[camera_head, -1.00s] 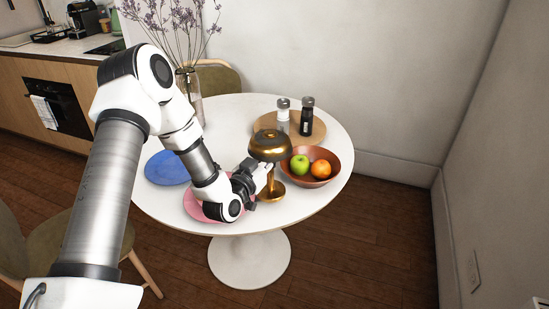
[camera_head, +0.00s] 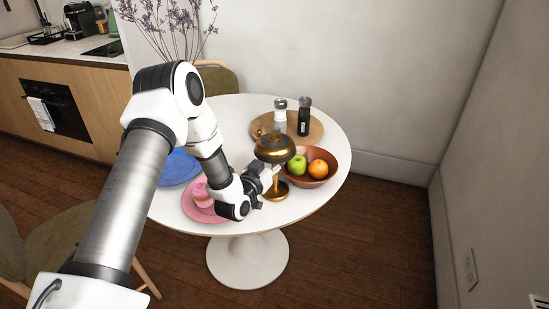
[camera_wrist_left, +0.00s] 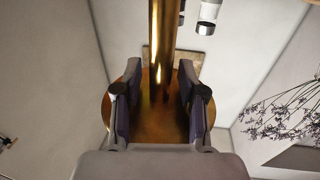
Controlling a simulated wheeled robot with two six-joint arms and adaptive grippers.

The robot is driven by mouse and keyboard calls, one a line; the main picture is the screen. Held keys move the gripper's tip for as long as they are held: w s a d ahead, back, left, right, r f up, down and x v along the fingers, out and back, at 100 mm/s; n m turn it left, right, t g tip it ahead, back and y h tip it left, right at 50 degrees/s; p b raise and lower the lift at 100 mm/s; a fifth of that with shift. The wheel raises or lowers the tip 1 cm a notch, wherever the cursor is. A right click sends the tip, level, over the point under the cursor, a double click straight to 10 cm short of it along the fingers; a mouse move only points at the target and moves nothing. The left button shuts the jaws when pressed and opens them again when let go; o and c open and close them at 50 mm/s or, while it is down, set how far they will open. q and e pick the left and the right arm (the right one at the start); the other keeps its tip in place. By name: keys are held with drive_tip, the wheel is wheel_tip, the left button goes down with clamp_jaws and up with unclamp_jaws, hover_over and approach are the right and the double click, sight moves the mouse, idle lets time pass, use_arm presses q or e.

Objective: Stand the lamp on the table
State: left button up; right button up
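The brass lamp (camera_head: 275,148) with its domed shade is roughly upright over the front right part of the white round table (camera_head: 320,196). I cannot tell whether its round base touches the tabletop. My left gripper (camera_head: 268,176) comes from the left, its fingers on either side of the lamp's stem below the shade. My right gripper is not in view.
A bowl (camera_head: 328,172) with a green apple and an orange is close to the lamp's right. Behind is a round board (camera_head: 266,120) with two grinders. A pink plate (camera_head: 208,214) with a pink item and a blue plate (camera_head: 178,168) lie left.

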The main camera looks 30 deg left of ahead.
use_arm(q)
drive_tip(key=shift+r, duration=0.1)
drive_tip(key=s, duration=1.2)
drive_tip(key=shift+d, duration=0.45)
drive_tip(key=shift+r, duration=0.1)
idle(1.1)
